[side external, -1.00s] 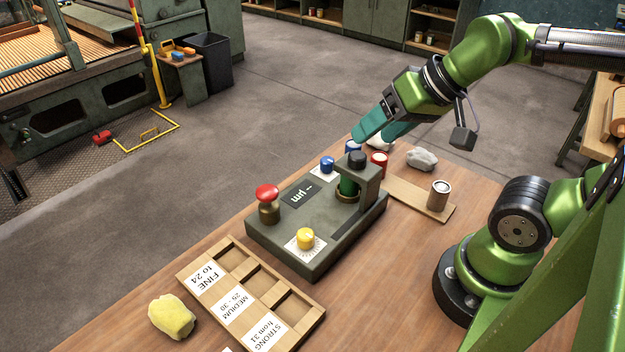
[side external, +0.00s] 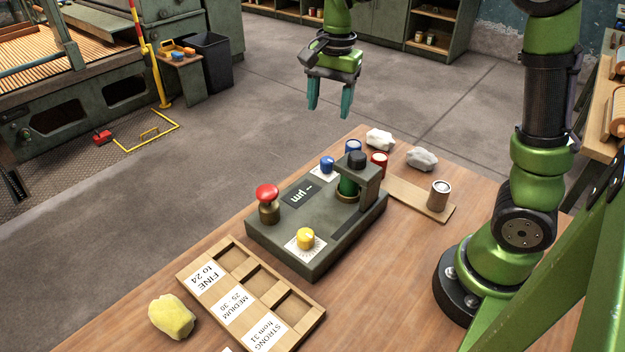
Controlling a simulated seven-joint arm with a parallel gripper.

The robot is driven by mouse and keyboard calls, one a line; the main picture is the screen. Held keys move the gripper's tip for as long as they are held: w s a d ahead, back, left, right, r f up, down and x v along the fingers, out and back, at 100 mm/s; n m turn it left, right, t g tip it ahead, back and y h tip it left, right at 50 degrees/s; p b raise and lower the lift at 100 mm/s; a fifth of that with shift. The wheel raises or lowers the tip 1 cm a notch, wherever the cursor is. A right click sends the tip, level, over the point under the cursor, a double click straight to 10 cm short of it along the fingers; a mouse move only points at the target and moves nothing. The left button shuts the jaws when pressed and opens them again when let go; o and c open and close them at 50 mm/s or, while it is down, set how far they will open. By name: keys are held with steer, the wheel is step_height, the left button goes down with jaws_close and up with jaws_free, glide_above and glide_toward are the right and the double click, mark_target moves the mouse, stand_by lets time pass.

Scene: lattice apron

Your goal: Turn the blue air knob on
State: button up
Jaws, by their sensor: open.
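The blue air knob (side external: 327,165) sits on a white dial plate at the back left of the dark grey gauge box (side external: 285,240), beside the small display. The direction it is turned to is too small to tell. The display (side external: 299,194) reads dashes and "µm". My gripper (side external: 329,112) hangs with its teal fingers pointing down, apart and empty. In the picture it is above and beyond the box, clear of the knob.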

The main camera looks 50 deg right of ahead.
mark_target(327, 159)
steer(key=f+m, duration=0.1)
steer(key=f, duration=0.4)
steer(key=f+m, duration=0.2)
steer(key=f, duration=0.3)
steer(key=w+d+f+m, duration=0.1)
steer(key=f+m, duration=0.1)
steer(key=f, duration=0.3)
steer(key=shift+f+g, duration=0.1)
steer(key=shift+g, duration=0.3)
steer(key=c, duration=1)
steer(key=shift+c, duration=0.2)
